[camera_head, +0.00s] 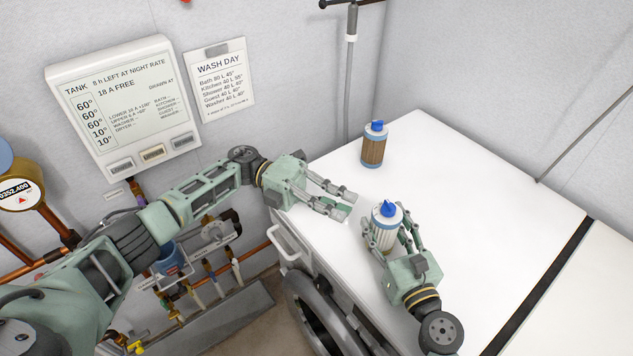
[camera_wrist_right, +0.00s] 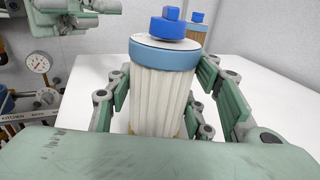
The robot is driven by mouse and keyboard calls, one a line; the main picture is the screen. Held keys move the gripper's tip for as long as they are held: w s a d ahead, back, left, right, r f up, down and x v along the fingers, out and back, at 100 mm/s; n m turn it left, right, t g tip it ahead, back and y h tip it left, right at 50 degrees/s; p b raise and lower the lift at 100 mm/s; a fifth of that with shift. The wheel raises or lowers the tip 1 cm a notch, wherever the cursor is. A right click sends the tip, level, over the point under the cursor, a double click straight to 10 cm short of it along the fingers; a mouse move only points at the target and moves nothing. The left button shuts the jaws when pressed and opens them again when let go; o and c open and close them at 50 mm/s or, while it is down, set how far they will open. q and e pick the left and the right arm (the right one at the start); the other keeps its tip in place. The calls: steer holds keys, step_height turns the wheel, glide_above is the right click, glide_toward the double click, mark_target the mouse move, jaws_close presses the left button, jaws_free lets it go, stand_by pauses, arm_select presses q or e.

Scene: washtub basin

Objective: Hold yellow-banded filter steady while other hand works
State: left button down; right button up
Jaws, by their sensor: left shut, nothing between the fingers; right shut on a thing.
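A white pleated filter (camera_head: 384,236) with a light blue top band and a blue cap stands upright on the white worktop (camera_head: 460,200). My right gripper (camera_head: 391,240) is shut on it, with a finger on each side. In the right wrist view the filter (camera_wrist_right: 165,95) fills the middle, and a little yellow shows low down near its base; the rest of the base is hidden by the gripper. My left gripper (camera_head: 347,206) is shut and empty, to the left of the filter and apart from it.
A second filter (camera_head: 372,151), brown and pleated with a blue cap, stands behind on the worktop. A grey pole (camera_head: 348,90) rises behind the worktop. A round-door machine (camera_head: 318,310), pipes and a wall panel (camera_head: 125,105) are at left. The worktop's right side is clear.

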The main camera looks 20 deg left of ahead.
steer(key=shift+w, duration=0.1)
arm_select(q)
steer(key=w+a, duration=0.5)
steer(key=a, duration=0.1)
steer(key=shift+a, duration=0.35)
steer(key=shift+s, duration=0.1)
arm_select(e)
steer(key=o, duration=1.6)
steer(key=shift+c, duration=0.2)
